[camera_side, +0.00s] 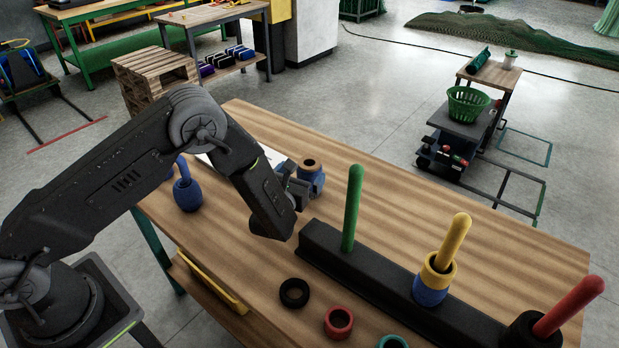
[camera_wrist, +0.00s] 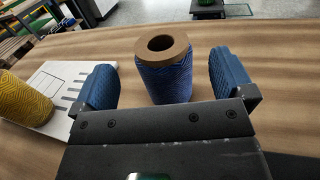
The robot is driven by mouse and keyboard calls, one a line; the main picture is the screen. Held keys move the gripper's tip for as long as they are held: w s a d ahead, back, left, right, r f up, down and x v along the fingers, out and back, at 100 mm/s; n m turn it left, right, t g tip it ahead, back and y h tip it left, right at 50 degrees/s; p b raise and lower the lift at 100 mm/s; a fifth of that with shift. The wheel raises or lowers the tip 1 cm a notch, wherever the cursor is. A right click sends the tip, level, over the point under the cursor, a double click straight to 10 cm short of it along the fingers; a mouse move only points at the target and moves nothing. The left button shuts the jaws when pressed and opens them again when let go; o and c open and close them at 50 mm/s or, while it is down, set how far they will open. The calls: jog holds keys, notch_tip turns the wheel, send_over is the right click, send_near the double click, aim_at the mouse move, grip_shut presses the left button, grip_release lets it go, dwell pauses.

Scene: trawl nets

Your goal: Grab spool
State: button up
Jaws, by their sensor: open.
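A blue twine spool (camera_wrist: 168,82) with a brown cardboard core stands upright on the wooden table in the wrist view. My gripper (camera_wrist: 170,85) is open, with one blue finger pad on each side of the spool and a visible gap on both sides. In the side view the spool (camera_side: 312,178) stands just beyond my gripper (camera_side: 298,185), which partly hides its lower left side. A yellow spool (camera_wrist: 22,100) is at the left edge of the wrist view.
A black bar rack (camera_side: 390,280) carries green (camera_side: 352,210), yellow (camera_side: 456,238) and red (camera_side: 570,305) pegs. A blue-and-yellow piece sits on the yellow peg. Black (camera_side: 294,292), red (camera_side: 338,322) and teal (camera_side: 393,342) rings lie in front. A white sheet (camera_wrist: 62,92) lies left of the spool.

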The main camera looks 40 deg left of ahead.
aim_at(315, 158)
jog(key=x, duration=0.5)
jog(key=shift+d+f, duration=0.1)
jog(key=shift+c, duration=0.4)
jog(key=c, duration=1)
